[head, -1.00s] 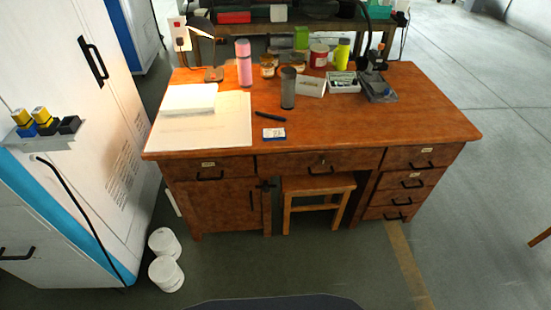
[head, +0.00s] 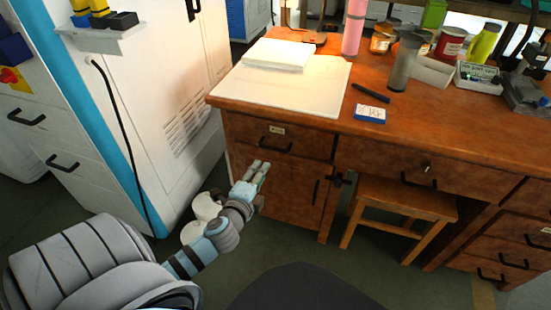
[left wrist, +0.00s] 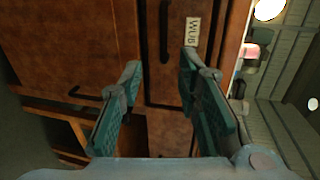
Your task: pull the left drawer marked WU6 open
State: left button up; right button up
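The left drawer (head: 245,128) is at the left end of the brown desk, flush with the desk front. It has a pale label (head: 277,130) and a black bar handle (head: 275,145). In the left wrist view the label reads WU6 (left wrist: 192,32), turned sideways, beside the drawer's handle (left wrist: 165,30). My left gripper (head: 259,167) is in front of the desk, a little below the handle in the head view. Its two fingers stand apart with nothing between them, and it also shows in the left wrist view (left wrist: 160,62). The handle lies beyond the fingertips, apart from them. My right gripper is not in view.
A cabinet door (head: 270,180) with an upright handle is below the drawer. A wooden stool (head: 400,205) stands under the desk. White tubs (head: 197,230) stand on the floor behind my left arm. A white machine cabinet (head: 150,90) is at left.

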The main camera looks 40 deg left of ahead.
aim_at(275, 149)
pick_arm(q)
jog(key=b+x, duration=0.1)
jog(key=x, duration=0.6)
jog(key=b+x, duration=0.2)
jog(key=x, duration=0.5)
jog(key=shift+a+r, duration=0.1)
jog(key=shift+r, duration=0.15)
grip_shut()
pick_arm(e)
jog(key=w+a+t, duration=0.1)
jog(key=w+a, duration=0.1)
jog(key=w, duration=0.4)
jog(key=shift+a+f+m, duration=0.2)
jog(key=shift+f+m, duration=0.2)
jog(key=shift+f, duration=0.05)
